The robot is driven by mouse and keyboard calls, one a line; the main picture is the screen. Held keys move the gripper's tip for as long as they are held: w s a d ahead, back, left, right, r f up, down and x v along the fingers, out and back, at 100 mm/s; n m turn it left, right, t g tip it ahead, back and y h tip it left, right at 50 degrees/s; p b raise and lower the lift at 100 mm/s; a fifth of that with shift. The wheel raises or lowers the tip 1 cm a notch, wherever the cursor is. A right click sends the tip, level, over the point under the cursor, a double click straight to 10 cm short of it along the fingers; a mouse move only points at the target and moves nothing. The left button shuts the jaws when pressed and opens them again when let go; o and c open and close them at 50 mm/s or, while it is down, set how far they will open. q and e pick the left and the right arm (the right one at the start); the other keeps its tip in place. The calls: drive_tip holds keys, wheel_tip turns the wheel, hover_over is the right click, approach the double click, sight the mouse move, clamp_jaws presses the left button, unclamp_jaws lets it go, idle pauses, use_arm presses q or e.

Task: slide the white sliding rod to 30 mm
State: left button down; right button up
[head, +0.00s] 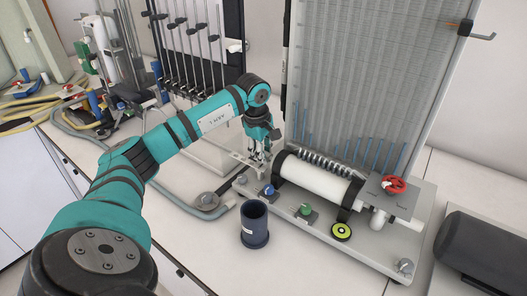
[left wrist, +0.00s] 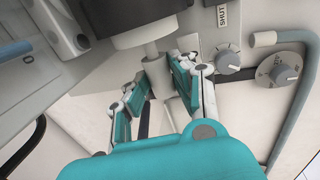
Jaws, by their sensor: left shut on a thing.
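The manometer board (head: 375,75) stands right of centre, with a white horizontal cylinder (head: 318,181) at its foot. My left gripper (head: 258,158) is at the left end of this cylinder, pointing down. In the left wrist view the pale sliding rod (left wrist: 152,52) comes out of the cylinder's dark end (left wrist: 145,35) and runs between the fingertips of my left gripper (left wrist: 158,72). The gripper is shut on the rod. In the head view the gripper mostly hides the rod. I cannot read any millimetre scale. My right gripper is out of view.
A dark blue cup (head: 254,224) stands in front of the board's base. Blue (head: 268,190) and green (head: 305,210) knobs and a red valve wheel (head: 393,185) sit on the base. Another board (head: 195,45) stands behind my arm.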

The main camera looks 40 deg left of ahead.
use_arm(q)
drive_tip(key=a, duration=0.3)
drive_tip(key=shift+s+b, duration=0.15)
drive_tip(key=shift+b, duration=0.15)
drive_tip(key=shift+a, duration=0.15)
drive_tip(key=c, duration=1.1)
unclamp_jaws()
drive_tip(key=shift+d, duration=0.3)
drive_tip(key=shift+a, duration=0.1)
wheel_tip(320, 180, up, 12)
drive_tip(key=s, duration=0.2)
drive_tip(key=shift+s, duration=0.2)
drive_tip(key=shift+f, duration=0.1)
